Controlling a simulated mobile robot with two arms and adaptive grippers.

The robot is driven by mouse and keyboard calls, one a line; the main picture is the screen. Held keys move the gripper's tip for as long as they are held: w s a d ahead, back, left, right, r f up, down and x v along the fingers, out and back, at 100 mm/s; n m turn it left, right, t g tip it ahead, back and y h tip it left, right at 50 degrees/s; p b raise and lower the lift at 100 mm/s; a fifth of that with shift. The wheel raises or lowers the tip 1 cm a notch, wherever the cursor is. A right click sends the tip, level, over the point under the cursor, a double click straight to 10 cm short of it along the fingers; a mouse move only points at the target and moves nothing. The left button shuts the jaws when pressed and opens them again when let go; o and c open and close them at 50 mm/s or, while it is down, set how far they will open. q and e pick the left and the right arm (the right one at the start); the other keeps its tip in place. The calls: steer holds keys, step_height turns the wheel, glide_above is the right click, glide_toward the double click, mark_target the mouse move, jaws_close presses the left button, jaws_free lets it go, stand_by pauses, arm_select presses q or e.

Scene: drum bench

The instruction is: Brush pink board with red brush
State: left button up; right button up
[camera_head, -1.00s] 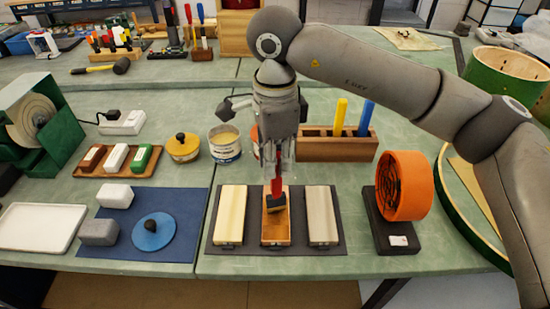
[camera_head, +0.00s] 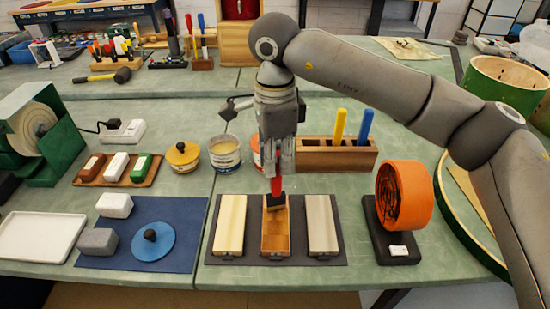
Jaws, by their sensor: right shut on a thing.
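My right gripper (camera_head: 280,168) is shut on a red-handled brush (camera_head: 275,186) and points it downward. The brush's dark head is at the far end of the middle board (camera_head: 276,234), which looks orange-brown. I cannot tell whether the bristles touch it. A pale yellow board (camera_head: 231,224) lies to its left and a beige board (camera_head: 321,224) to its right, all on a dark mat (camera_head: 253,257). No board looks clearly pink. My left gripper is not in view.
A wooden holder (camera_head: 337,160) with a yellow and a blue handle stands behind the boards. An orange wheel (camera_head: 403,195) on a black base stands at right. An open tin (camera_head: 224,153) and a yellow lidded pot (camera_head: 183,160) stand back left. A blue mat (camera_head: 185,211) lies at left.

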steer(key=shift+w+p, duration=0.35)
steer(key=shift+w, duration=1.15)
step_height(320, 180, up, 6)
steer(key=p, duration=0.3)
steer(key=shift+p, duration=0.4)
